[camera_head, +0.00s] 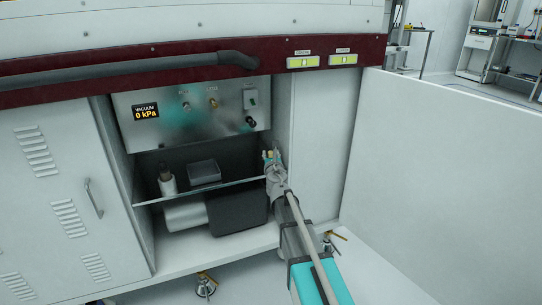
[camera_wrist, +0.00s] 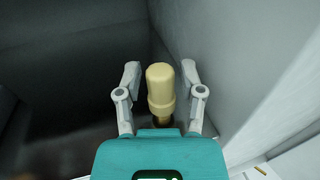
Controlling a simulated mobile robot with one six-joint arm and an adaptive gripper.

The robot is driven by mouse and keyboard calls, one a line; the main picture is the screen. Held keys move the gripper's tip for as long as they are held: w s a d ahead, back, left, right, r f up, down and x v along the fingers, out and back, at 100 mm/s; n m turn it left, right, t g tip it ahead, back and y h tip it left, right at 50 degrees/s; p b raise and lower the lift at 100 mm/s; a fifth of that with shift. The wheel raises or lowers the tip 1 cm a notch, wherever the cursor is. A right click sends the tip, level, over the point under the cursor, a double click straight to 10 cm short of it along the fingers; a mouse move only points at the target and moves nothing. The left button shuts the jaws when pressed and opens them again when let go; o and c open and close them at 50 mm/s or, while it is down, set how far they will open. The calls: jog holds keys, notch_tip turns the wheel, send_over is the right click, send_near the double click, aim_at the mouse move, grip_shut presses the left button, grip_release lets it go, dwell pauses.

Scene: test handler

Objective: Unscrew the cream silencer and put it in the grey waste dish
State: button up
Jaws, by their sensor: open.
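The cream silencer (camera_wrist: 160,85) stands between the two fingers of my gripper (camera_wrist: 160,74) in the wrist view, with a visible gap on each side. A darker brass-coloured part shows just below it. My gripper is open and holds nothing. In the head view my gripper (camera_head: 271,160) is at the right end of the shelf inside the open cabinet; the silencer is too small to make out clearly there. The grey waste dish (camera_head: 204,171) sits on the shelf to the left of my gripper. Its inside is too small to judge.
A pale bottle with a dark top (camera_head: 167,182) stands left of the dish on the glass shelf (camera_head: 225,187). A metal panel (camera_head: 170,130) reading 0 kPa is above. A dark box (camera_head: 237,212) lies below. The cabinet's side wall (camera_wrist: 225,60) is close on the right.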

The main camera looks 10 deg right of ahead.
jog(key=shift+a+m+g+h, duration=0.1)
jog(key=shift+m+g+h, duration=0.3)
jog(key=shift+m+h, duration=0.85)
jog(key=shift+m+g+h, duration=0.4)
jog(key=shift+m+h, duration=0.35)
jog(key=shift+h, duration=1)
jog(key=shift+h, duration=0.3)
jog(key=shift+w+m+g+h, duration=0.1)
jog(key=shift+m+g+h, duration=0.4)
jog(key=shift+m, duration=0.1)
jog(key=shift+a+m+g+h, duration=0.1)
jog(key=shift+m+g+h, duration=0.95)
jog(key=shift+h, duration=0.35)
jog(key=shift+m+g+h, duration=0.65)
jog(key=shift+h, duration=0.05)
